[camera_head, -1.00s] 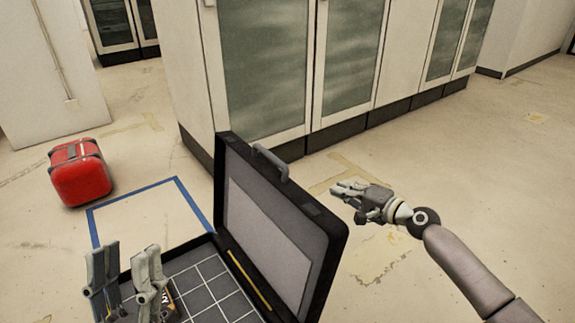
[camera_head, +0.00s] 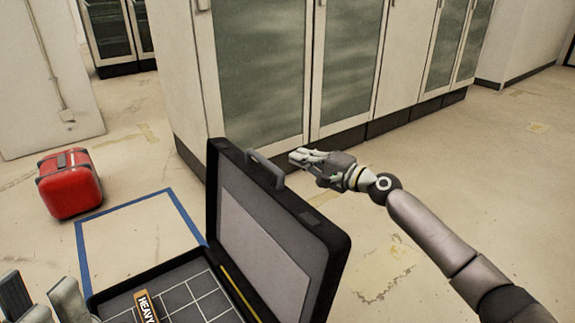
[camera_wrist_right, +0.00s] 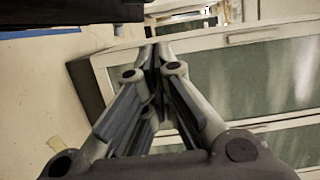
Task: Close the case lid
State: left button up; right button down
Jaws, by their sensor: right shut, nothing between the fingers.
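The black case stands open in the head view. Its lid (camera_head: 262,235) is raised and leans slightly back to the right, with a grey handle (camera_head: 265,168) on its top edge. The case base (camera_head: 192,293) has a grid of compartments and a label reading HEAVY. My right gripper (camera_head: 298,158) is shut and empty, close to the right of the handle. I cannot tell whether they touch. In the right wrist view its fingers (camera_wrist_right: 153,62) meet, and a dark edge shows at the top left. My left gripper (camera_head: 40,300) is partly cut off at the bottom left.
A red box (camera_head: 70,184) sits on the floor at the left. A blue tape outline (camera_head: 128,204) lies behind the case. White cabinets with glass doors (camera_head: 262,75) stand at the back. The floor right of the lid is clear.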

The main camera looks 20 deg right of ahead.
jog(key=shift+s+a+p, duration=0.25)
jog(key=shift+a+p, duration=0.1)
jog(key=shift+a, duration=0.7)
jog(key=shift+s+a+p, duration=0.25)
jog(key=shift+a+p, duration=0.1)
jog(key=shift+a, duration=0.65)
jog(key=shift+f, duration=0.1)
jog(key=shift+a, duration=0.1)
